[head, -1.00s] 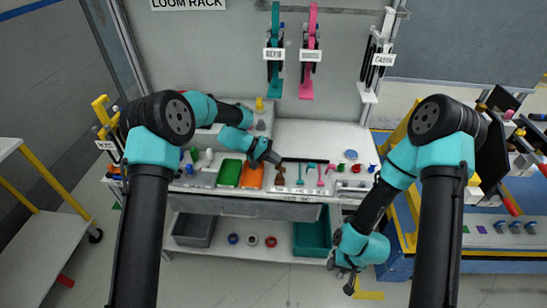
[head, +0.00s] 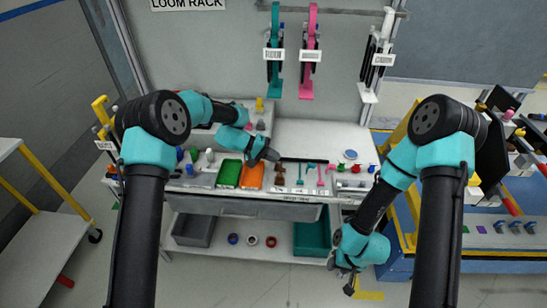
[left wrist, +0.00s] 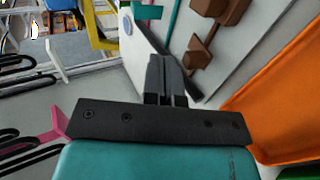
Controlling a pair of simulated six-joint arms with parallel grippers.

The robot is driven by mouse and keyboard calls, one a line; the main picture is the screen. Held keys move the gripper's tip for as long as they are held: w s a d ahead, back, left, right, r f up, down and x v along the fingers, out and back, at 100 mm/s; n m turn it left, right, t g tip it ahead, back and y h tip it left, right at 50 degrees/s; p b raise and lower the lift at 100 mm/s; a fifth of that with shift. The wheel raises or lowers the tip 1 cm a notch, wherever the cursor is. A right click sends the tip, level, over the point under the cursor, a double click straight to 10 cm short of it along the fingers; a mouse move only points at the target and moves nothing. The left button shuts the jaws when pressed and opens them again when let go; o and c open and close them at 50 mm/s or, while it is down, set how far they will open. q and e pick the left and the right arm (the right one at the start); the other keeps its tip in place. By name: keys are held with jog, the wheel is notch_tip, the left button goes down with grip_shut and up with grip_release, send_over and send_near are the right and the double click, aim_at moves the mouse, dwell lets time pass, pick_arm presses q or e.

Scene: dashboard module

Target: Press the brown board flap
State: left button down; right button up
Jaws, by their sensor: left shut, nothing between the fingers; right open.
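The brown flap (head: 280,170) sits on the bench among the small parts, just right of the orange panel. The left wrist view shows brown blocky pieces (left wrist: 203,52) on a light grey panel. My left gripper (head: 274,156) is shut and empty, just above and slightly left of the brown flap in the head view. In the left wrist view its closed fingers (left wrist: 167,62) point toward the bench, left of the brown pieces with a gap in the picture; I cannot tell the height. My right gripper (head: 349,283) hangs low at the bench's front right, open and empty.
The green panel (head: 230,173) and orange panel (head: 251,176) lie left of the brown flap. Small teal and pink levers (head: 320,178) stand to its right. A grey bin (head: 193,232) and teal bin (head: 312,237) sit on the lower shelf.

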pick_arm(q)
jog(key=s+v, duration=0.1)
jog(key=v, duration=0.9)
jog(key=shift+w, duration=0.5)
